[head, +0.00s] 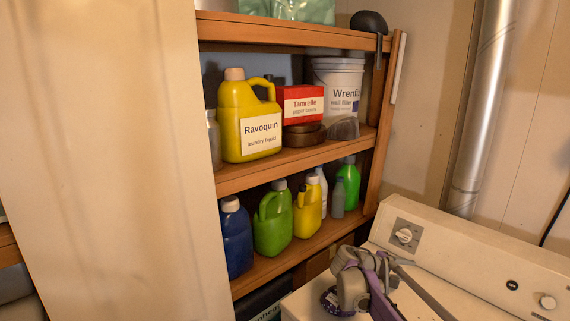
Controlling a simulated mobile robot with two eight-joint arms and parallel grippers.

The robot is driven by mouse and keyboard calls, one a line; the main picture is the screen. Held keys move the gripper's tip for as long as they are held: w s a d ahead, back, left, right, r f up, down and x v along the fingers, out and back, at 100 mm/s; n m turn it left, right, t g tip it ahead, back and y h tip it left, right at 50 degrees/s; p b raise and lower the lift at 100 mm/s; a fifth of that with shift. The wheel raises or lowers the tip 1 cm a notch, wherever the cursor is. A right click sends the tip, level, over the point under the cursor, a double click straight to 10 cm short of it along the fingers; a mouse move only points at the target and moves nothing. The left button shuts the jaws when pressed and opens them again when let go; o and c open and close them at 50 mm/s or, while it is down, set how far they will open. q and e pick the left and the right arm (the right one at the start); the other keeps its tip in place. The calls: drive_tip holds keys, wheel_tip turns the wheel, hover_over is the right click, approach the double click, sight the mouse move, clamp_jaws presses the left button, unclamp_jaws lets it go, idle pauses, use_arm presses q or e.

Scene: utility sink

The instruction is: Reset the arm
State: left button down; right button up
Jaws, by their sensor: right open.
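My right gripper (332,299) shows at the bottom of the head view, low over the white top of the washer or dryer. Its arm (354,283) is grey and purple. Its jaws are open, and I see nothing held in them. The gripper is below and in front of the shelf and apart from the bottles. My left gripper is not in view.
A wooden shelf (290,161) holds a yellow Ravoquin jug (236,108), a red Tamrelle box (301,92), a white Wrenfa bucket (336,76) and several bottles below. The white appliance (455,245) has knobs on its back panel. A metal duct (481,110) stands at right.

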drive_tip(key=s+a+f+m+y, duration=0.1)
drive_tip(key=s+a+f+y, duration=0.2)
drive_tip(key=s, duration=0.9)
drive_tip(key=s+a+f+m+y, duration=0.2)
drive_tip(key=s+a+f+y, duration=0.2)
drive_tip(key=s+a, duration=0.4)
drive_tip(key=s+a+f+m+t+y, duration=0.1)
drive_tip(key=s+a+f+y, duration=0.2)
drive_tip(key=s, duration=1.5)
drive_tip(key=a+y, duration=0.2)
drive_tip(key=shift+a+f+m, duration=0.3)
drive_tip(key=shift+a+m, duration=0.05)
drive_tip(key=shift+m, duration=0.05)
drive_tip(key=shift+s, duration=0.1)
drive_tip(key=shift+d, duration=0.15)
